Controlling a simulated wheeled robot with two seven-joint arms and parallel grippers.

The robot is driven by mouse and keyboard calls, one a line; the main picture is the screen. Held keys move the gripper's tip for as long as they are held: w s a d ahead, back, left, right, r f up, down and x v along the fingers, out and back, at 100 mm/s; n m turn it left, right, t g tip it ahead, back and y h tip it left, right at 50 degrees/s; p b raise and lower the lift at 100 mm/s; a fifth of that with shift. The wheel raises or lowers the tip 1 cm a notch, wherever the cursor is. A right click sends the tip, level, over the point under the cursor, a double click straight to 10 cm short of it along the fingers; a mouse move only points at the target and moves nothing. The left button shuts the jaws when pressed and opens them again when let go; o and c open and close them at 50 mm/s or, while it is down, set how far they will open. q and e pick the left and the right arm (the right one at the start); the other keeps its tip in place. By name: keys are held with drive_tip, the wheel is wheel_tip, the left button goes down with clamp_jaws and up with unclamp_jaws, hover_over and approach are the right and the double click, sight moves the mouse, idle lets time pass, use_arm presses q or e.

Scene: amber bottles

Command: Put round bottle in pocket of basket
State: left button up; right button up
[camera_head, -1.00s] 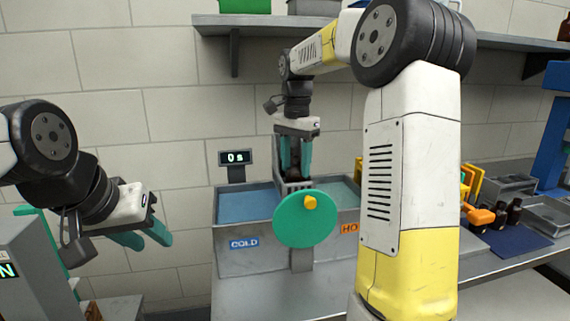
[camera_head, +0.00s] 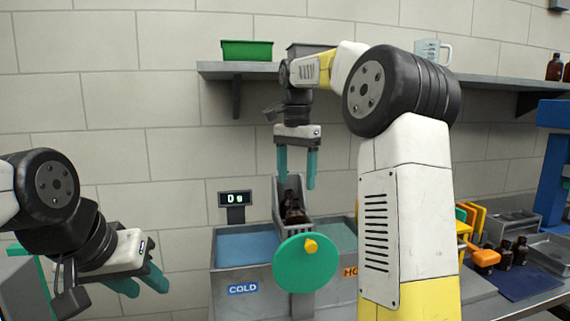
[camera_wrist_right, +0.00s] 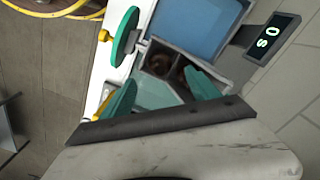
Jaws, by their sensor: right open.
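The narrow grey basket (camera_head: 278,205) sits between the two water baths, behind a green disc with a yellow knob. A dark amber bottle (camera_head: 293,212) stands in it, partly hidden by the disc. In the right wrist view the basket (camera_wrist_right: 172,45) shows dark brown round shapes in its pockets, one of them a bottle (camera_wrist_right: 160,65); their exact seating is unclear. My right gripper (camera_head: 297,178) is open and empty above the basket, its teal fingers pointing down, clear of the bottle. My left gripper (camera_head: 140,284) is open and empty at the lower left, away from the basket.
The cold bath (camera_head: 245,247) is left of the basket, and the hot bath (camera_head: 343,237) is right of it. A display (camera_head: 235,199) stands behind. More amber bottles (camera_head: 513,252) stand on a blue mat (camera_head: 530,284) at right. A shelf (camera_head: 220,68) runs above.

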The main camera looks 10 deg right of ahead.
drive_tip(key=s+r+n+t+y, duration=0.1)
drive_tip(key=s+n, duration=0.2)
drive_tip(key=s, duration=0.3)
drive_tip(key=s+r+n+t, duration=0.1)
drive_tip(key=s+n+t, duration=0.1)
drive_tip(key=s, duration=0.4)
drive_tip(key=s+a+f+n+t+y, duration=0.1)
drive_tip(key=s+f+n, duration=0.4)
drive_tip(key=s+f, duration=0.6)
drive_tip(key=shift+s+a+f+n+t, duration=0.35)
drive_tip(key=shift+s+a+t, duration=0.3)
drive_tip(key=shift+t, duration=0.45)
drive_tip(key=shift+c, duration=0.2)
